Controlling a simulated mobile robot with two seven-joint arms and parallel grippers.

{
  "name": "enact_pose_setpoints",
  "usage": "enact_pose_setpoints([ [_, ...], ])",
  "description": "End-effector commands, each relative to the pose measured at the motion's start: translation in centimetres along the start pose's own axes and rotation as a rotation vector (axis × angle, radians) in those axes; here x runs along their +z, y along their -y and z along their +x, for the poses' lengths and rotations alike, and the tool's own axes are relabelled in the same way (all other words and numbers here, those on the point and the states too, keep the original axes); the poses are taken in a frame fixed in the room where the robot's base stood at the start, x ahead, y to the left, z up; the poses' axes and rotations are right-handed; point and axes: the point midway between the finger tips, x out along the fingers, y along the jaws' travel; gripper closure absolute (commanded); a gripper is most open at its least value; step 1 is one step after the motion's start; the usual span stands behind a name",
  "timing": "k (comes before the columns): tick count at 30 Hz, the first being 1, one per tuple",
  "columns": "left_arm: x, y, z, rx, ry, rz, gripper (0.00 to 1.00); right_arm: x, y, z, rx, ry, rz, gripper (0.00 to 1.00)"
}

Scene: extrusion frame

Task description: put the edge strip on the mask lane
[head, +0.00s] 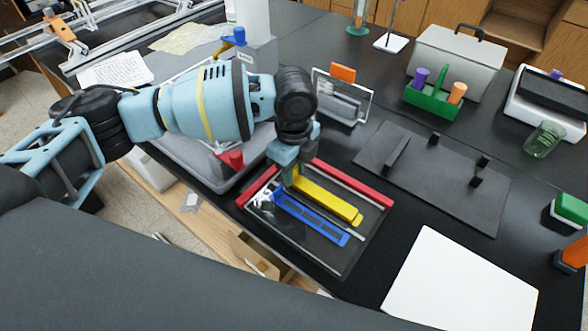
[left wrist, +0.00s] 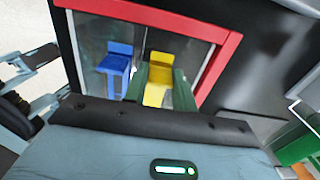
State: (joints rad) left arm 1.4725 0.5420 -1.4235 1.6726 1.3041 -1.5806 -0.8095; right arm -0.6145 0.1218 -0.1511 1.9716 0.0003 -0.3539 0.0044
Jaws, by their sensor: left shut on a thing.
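A yellow strip (head: 328,200) and a blue strip (head: 312,217) with darker panels lie side by side, lengthwise, in a dark tray (head: 341,262) with red edge bars. My left gripper (head: 287,174) points down at the far-left end of the yellow strip. In the left wrist view its two greenish fingers (left wrist: 160,88) stand on either side of the yellow strip (left wrist: 157,72), shut on it. The blue strip (left wrist: 116,62) lies beside the fingers, apart from them. The strip's end is partly hidden by the gripper. I cannot tell which marked area is the mask lane. My right gripper is out of view.
A dark plate (head: 440,185) with several black pegs lies to the right. A white sheet (head: 455,285) lies at front right. A clear upright panel (head: 342,98) with an orange clip stands behind the tray. A green holder (head: 432,102) is farther back.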

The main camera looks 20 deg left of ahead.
Motion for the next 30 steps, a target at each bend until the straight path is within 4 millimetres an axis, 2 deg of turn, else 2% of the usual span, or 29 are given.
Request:
enact_pose_setpoints([
  [3, 0.0, 0.0, 0.7, -0.003, 0.001, 0.001, 0.95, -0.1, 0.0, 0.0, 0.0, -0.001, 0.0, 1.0],
  [13, 0.0, 0.0, 1.0, -0.003, 0.001, 0.001, 0.95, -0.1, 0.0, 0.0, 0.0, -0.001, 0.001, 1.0],
  [14, 0.0, 0.0, 1.0, -0.003, 0.001, 0.001, 0.72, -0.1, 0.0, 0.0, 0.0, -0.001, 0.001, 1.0],
  [16, 0.0, 0.0, 1.0, -0.003, 0.001, 0.001, 0.64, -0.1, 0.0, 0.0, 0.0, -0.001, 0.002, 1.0],
  [25, 0.0, 0.1, 0.8, -0.003, 0.001, 0.001, 0.64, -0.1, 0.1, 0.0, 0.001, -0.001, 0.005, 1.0],
  [30, 0.0, 0.1, -0.9, -0.005, 0.0, 0.0, 0.64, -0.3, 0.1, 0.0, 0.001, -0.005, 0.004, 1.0],
])
